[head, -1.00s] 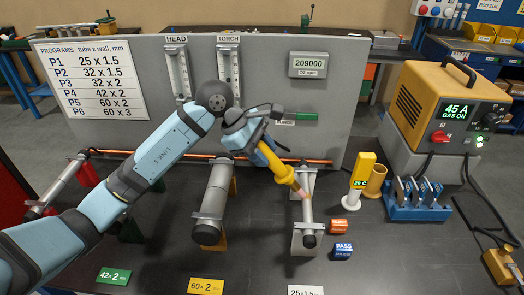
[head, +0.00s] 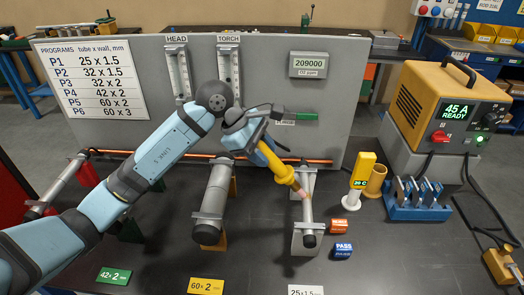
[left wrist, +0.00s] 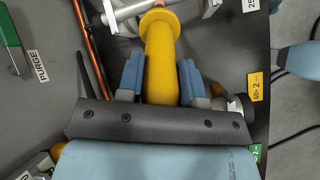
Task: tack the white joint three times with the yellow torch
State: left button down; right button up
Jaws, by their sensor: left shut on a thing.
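My left gripper (head: 260,152) is shut on the yellow torch (head: 277,165). In the left wrist view the torch (left wrist: 160,60) runs forward between the two blue fingers. The torch tip (head: 301,193) is at the upper side of the thin grey tube at the white joint (head: 307,210); I cannot tell whether it touches. This tube lies on a stand behind the white 25 x 1.5 card (head: 306,291). My right gripper is not in view.
The welder (head: 445,105) at the right reads 45 A READY. A thicker tube (head: 215,190) stands left of the joint. The grey panel (head: 270,75) rises behind.

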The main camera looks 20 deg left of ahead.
pick_arm(q)
jog(key=shift+s+d+f, duration=0.1)
jog(key=shift+f, duration=0.15)
jog(key=shift+v, duration=0.85)
jog(key=shift+w+p+v, duration=0.1)
jog(key=shift+p+v, duration=0.25)
jog(key=shift+v, duration=1)
jog(key=shift+w+p+v, duration=0.15)
jog(key=shift+p+v, duration=0.15)
jog(key=shift+v, duration=1.1)
jog(key=shift+d, duration=0.1)
